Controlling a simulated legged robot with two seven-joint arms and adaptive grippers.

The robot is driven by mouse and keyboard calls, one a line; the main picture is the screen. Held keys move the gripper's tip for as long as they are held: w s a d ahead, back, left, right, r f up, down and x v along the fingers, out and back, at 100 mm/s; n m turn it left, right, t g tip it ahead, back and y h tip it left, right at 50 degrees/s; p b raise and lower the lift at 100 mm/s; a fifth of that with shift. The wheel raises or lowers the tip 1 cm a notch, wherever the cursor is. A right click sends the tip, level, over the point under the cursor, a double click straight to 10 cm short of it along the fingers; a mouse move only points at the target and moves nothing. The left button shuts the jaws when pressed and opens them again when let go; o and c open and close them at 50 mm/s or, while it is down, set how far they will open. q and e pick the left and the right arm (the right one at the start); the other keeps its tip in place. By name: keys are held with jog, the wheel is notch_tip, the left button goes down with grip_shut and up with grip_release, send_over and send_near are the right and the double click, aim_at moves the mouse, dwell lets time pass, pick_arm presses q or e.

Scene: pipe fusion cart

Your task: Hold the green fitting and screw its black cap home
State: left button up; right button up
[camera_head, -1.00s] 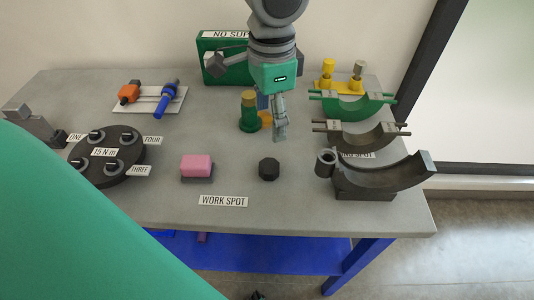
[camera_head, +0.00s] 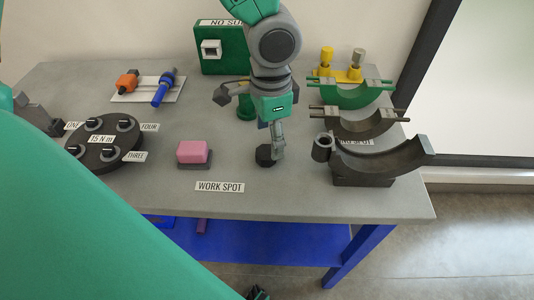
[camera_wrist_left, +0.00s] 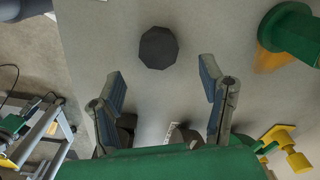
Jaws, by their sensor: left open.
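The black cap (camera_head: 264,157) rests on the grey table behind the WORK SPOT label, partly covered by my fingers. In the left wrist view the black cap (camera_wrist_left: 158,47) lies just beyond the fingertips, roughly centred between them. My left gripper (camera_head: 277,152) points down at the cap. In the wrist view my left gripper (camera_wrist_left: 161,70) is open, with nothing between its blue-grey pads. The green fitting (camera_head: 246,109) stands behind my arm and is mostly hidden. It also shows at the wrist view's upper right (camera_wrist_left: 291,35). My right gripper is not seen.
A pink block (camera_head: 194,152) sits left of the cap. A black round plate (camera_head: 105,150) with several knobs is farther left. Curved clamp shells (camera_head: 390,165) stand at the right. A green box (camera_head: 222,60) is at the back. The table front is clear.

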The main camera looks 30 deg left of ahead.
aim_at(266, 151)
pick_arm(q)
jog(key=shift+d, duration=0.3)
jog(key=f, duration=0.1)
jog(key=a+f+b, duration=0.1)
jog(key=f, duration=0.3)
jog(key=shift+s+a+f, duration=0.15)
jog(key=shift+a+f, duration=0.05)
jog(key=shift+a, duration=0.2)
jog(key=shift+d+r, duration=0.15)
jog(key=shift+d, duration=0.6)
jog(key=c, duration=1)
jog(key=shift+s+a, duration=0.1)
jog(key=shift+a, duration=0.35)
jog(key=shift+r, duration=0.35)
jog(key=r+p, duration=0.1)
jog(key=r, duration=0.3)
jog(key=r+p, duration=0.1)
jog(key=r, duration=0.3)
jog(key=shift+d+r, duration=0.2)
jog(key=shift+r, duration=0.4)
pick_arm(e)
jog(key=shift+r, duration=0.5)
